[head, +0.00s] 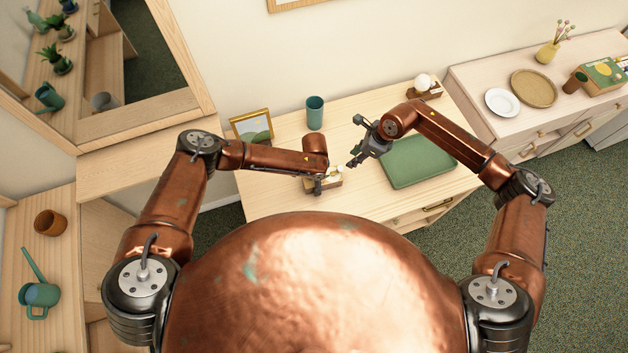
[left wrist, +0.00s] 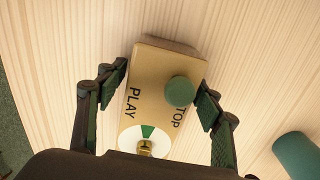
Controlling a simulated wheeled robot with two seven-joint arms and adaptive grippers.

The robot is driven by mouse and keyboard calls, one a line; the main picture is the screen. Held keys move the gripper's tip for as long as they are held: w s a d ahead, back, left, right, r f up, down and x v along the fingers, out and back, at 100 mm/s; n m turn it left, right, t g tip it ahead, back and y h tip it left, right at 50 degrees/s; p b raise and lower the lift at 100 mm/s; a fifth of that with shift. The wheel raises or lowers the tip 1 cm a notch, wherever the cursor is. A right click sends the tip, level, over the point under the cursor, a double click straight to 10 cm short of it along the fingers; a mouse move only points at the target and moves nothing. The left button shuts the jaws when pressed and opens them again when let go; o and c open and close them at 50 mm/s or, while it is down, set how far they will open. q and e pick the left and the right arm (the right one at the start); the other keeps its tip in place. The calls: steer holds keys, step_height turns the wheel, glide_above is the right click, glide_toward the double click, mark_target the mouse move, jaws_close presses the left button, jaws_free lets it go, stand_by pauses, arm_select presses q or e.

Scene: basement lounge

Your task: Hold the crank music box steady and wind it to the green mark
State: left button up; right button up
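The music box (head: 332,181) sits on the pale wooden desk, largely hidden by my left gripper in the head view. In the left wrist view the tan box (left wrist: 155,85) shows PLAY lettering, a partly covered word ending in TOP, and a round green knob (left wrist: 180,91). A white dial (left wrist: 130,139) with a green wedge (left wrist: 148,131) and brass centre lies near its lower end. My left gripper (left wrist: 160,92) is open, one finger on each side of the box; contact is unclear. My right gripper (head: 353,162) hangs right of the box, apart from it; its finger opening is unclear.
A teal cup (head: 315,112), a picture frame (head: 252,126) and a lamp-like white ball on a wooden base (head: 423,82) stand behind. A sideboard (head: 480,78) adjoins on the right.

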mark_target(341, 168)
arm_select(q)
steer(key=c, duration=1.2)
steer(key=shift+c, duration=0.2)
arm_select(e)
steer(key=shift+o, duration=0.8)
steer(key=a+f+n, duration=0.1)
steer(key=f+n, duration=0.2)
steer(key=n, duration=0.8)
steer(key=a+f+n, duration=0.1)
steer(key=f+n, duration=0.2)
steer(key=n, duration=0.8)
steer(key=a+f+n+t, duration=0.1)
steer(key=f+n, duration=0.2)
steer(key=n, duration=0.8)
steer(key=shift+w+a+n, duration=0.1)
steer(key=shift+w+n, duration=0.2)
steer(key=shift+n, duration=0.1)
